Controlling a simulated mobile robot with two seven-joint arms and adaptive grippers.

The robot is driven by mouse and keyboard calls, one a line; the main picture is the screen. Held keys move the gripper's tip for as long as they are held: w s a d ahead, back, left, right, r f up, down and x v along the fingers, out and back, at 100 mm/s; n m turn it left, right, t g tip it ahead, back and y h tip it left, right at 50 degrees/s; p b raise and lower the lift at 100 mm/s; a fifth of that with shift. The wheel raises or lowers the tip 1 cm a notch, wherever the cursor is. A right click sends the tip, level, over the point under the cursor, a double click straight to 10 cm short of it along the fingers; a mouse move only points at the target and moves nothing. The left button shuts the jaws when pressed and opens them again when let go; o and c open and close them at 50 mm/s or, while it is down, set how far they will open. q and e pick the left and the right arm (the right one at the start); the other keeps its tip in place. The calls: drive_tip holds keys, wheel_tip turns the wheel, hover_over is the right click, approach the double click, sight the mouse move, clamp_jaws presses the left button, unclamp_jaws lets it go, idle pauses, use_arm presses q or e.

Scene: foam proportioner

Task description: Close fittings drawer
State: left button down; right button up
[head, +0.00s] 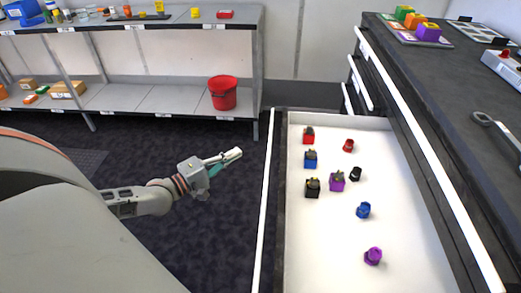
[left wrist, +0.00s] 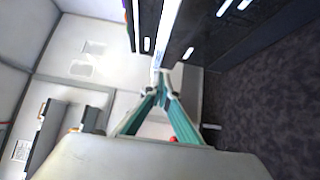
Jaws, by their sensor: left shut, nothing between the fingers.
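The fittings drawer (head: 400,220) is pulled open from the dark cabinet on the right in the head view. It is a white-floored tray with dark sides and several coloured fittings inside. My left gripper (head: 236,157) is to the left of the drawer's front edge, apart from it, pointing right. Its fingers are shut and empty. In the left wrist view the gripper (left wrist: 162,82) shows teal fingers with tips together, and a dark cabinet or drawer side with a white strip lies beyond them. My right gripper is not in view.
The cabinet top (head: 450,90) holds coloured blocks and a wrench-like tool. A grey shelf unit (head: 150,100) with a red bucket (head: 222,92) stands at the back left. Dark carpet (head: 225,235) is clear between my left arm and the drawer.

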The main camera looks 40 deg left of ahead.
use_arm(q)
drive_tip(key=w+d, duration=0.4)
drive_tip(key=w, duration=0.2)
drive_tip(key=shift+w+d+b, duration=0.3)
drive_tip(key=shift+w, duration=0.1)
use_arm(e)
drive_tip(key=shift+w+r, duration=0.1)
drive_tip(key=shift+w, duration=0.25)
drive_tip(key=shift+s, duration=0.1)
use_arm(q)
drive_tip(key=shift+d, duration=0.1)
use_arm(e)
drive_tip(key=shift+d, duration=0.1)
